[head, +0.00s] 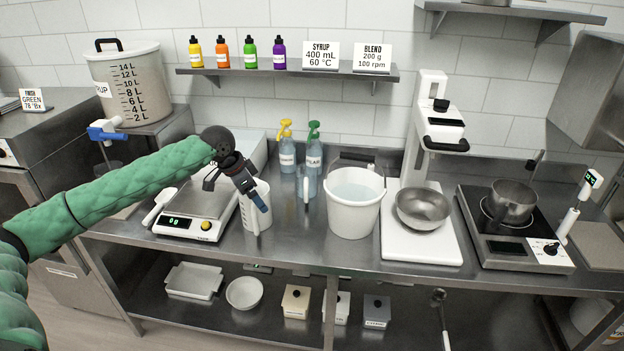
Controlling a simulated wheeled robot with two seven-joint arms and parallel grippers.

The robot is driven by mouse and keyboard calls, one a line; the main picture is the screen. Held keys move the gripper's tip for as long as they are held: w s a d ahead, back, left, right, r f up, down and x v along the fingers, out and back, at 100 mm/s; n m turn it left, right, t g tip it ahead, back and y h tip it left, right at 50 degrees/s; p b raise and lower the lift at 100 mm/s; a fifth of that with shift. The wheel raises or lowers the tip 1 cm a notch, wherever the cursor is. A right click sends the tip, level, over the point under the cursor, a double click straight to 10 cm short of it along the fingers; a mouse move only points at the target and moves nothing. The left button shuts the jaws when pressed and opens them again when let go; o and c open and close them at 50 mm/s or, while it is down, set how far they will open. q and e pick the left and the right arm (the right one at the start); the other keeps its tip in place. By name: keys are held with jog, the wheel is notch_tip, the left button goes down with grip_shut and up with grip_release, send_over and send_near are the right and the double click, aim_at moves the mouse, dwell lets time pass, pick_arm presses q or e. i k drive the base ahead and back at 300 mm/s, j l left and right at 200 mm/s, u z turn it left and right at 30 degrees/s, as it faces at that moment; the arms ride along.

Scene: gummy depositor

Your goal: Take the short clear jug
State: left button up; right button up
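A translucent pale jug (256,218) with a handle facing me stands upright on the steel counter, just right of the scale. A second, clearer vessel with a white upright handle (306,189) stands to its right, in front of the spray bottles; its outline is faint. I cannot tell for sure which is the short clear jug. My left gripper (237,190) is above the pale jug, its fingers spread apart, one finger in front of the jug's upper part and hiding some of the rim. I cannot tell whether it touches. My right gripper is not in view.
A digital scale (189,226) with a white scoop (158,208) lies left. A white bucket of liquid (354,215), a mixer stand with a steel bowl (422,210) and a hot plate with a pot (512,202) stand right. The front counter strip is clear.

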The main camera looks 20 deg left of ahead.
aim_at(306, 173)
jog(key=i, duration=1.15)
